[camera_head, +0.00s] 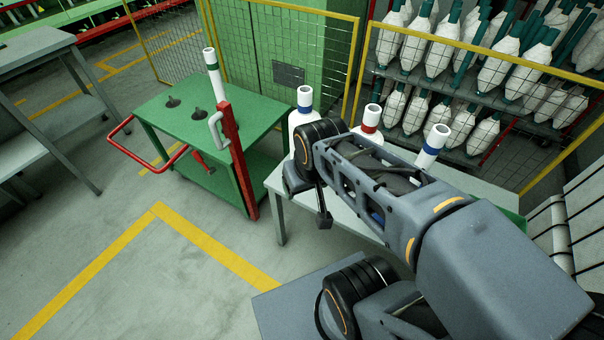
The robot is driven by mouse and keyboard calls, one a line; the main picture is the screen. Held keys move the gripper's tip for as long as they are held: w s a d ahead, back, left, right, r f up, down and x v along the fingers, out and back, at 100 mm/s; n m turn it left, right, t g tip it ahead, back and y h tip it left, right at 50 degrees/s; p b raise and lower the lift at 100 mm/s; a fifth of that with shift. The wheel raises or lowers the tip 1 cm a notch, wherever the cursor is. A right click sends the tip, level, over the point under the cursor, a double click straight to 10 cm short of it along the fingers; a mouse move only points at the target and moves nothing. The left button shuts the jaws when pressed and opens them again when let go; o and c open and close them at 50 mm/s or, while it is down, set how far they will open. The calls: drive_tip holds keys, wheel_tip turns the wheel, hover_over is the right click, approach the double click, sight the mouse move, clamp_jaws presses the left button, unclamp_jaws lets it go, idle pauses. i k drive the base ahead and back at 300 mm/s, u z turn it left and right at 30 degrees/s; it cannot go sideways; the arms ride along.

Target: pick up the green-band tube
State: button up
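A white tube with a green band (214,76) stands nearly upright on the green cart (160,122), near its back right corner. Its lower end is partly hidden behind the cart's red post. My arm reaches in from the lower right over the grey table. My gripper (323,219) points down by the table's left part, well to the right of the cart and apart from the green-band tube. It is small and dark here, and its fingers cannot be made out. I see nothing held in it.
Two dark pegs (196,113) stand bare on the cart. A red post (236,155) with a grey handle rises at its right edge. The grey table (345,212) holds white bobbins with blue (304,100), red (371,118) and blue (433,143) bands. Yellow-framed mesh fences stand behind.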

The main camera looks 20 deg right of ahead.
sight(210, 54)
drive_tip(key=k, duration=0.9)
drive_tip(key=u, duration=1.45)
drive_tip(key=i, duration=2.15)
drive_tip(key=z, duration=0.25)
drive_tip(key=i, duration=1.05)
drive_tip(key=z, duration=1.45)
drive_tip(key=i, duration=0.7)
drive_tip(key=z, duration=0.7)
